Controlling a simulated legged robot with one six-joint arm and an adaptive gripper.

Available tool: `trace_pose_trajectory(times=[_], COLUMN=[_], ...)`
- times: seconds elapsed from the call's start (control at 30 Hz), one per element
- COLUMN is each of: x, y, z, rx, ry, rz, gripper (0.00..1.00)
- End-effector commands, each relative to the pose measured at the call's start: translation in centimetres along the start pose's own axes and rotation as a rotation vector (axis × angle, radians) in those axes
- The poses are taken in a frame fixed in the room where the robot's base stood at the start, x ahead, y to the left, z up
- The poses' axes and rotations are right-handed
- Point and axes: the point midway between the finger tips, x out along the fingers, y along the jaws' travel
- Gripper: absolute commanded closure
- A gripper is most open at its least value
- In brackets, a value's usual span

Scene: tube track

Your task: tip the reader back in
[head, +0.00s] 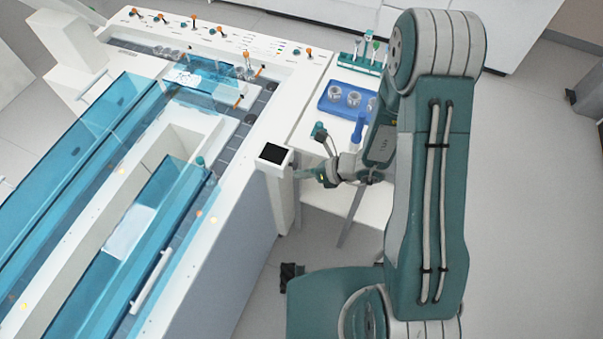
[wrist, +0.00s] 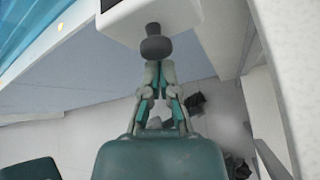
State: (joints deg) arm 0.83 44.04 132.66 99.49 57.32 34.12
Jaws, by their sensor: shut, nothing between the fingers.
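The reader is most likely the white box with a black square face (head: 275,154) at the machine's right edge, above a white post. In the wrist view a white housing (wrist: 125,20) fills the top, with a dark rounded knob (wrist: 156,46) on a short stem hanging from it. My gripper (head: 303,173) points left at the reader's side, close to it. In the wrist view my gripper (wrist: 157,66) is shut and empty, its fingertips just below the knob. I cannot tell whether they touch it.
The tube track machine (head: 228,205) with blue clear covers fills the left. Behind my arm, a white side table bears a blue tray (head: 338,103) with metal cups and a green rack (head: 352,65). Grey floor (head: 540,200) is open on the right.

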Motion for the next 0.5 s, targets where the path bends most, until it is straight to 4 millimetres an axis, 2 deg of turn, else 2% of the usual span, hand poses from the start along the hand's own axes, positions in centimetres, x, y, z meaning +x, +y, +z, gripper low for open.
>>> trace_pose_trajectory(times=[0.5], x=[-0.39], y=[0.46], z=[0.84], rx=[0.008], ry=[0.068], rz=[-0.032], gripper=[1.00])
